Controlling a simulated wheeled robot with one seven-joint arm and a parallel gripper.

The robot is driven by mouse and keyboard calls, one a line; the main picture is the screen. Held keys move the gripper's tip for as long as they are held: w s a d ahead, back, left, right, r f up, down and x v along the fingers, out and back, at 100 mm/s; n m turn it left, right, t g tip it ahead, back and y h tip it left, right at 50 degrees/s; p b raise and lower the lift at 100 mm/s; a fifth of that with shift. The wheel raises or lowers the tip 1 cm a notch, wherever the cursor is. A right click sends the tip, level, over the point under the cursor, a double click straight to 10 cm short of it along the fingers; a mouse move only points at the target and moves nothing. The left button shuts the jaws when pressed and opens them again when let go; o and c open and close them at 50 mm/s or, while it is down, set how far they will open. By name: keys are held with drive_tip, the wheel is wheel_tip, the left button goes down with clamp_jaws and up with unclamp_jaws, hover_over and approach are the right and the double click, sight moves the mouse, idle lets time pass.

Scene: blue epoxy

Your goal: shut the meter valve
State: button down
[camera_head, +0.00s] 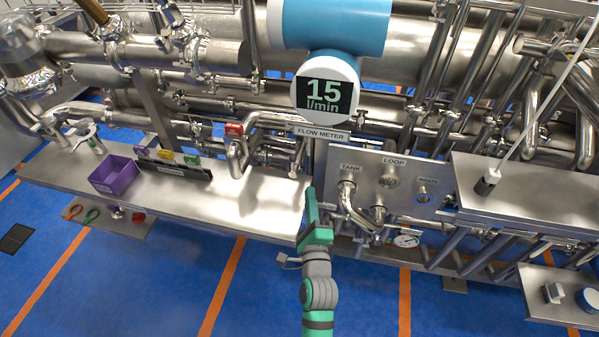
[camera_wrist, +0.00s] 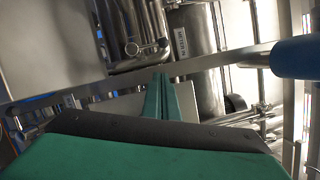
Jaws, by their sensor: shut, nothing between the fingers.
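The flow meter (camera_head: 325,88) has a blue and white body and a round face reading 15 l/min. A FLOW METER label (camera_head: 322,133) is below it. I cannot make out a valve handle clearly marked as the meter's in either view. My gripper (camera_head: 311,192) points up in front of the bench's right end, below the label and left of the TANK port. Its green fingers (camera_wrist: 160,82) are shut and empty in the wrist view, pointing toward pipework. A blue cylindrical part (camera_wrist: 297,57) is at the right of the wrist view; I cannot tell what it is.
A panel with TANK, LOOP (camera_head: 389,181) and WASTE (camera_head: 424,191) ports stands right of my gripper. The steel bench (camera_head: 215,205) holds a purple bin (camera_head: 114,176) and a black rack (camera_head: 173,169) of coloured tags. A red tag (camera_head: 234,129) hangs on piping. Blue floor lies in front.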

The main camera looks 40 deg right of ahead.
sight(294, 164)
drive_tip(key=w+d+r, duration=0.2)
drive_tip(key=w, duration=0.6)
drive_tip(key=shift+w, duration=0.2)
drive_tip(key=shift+d, duration=0.1)
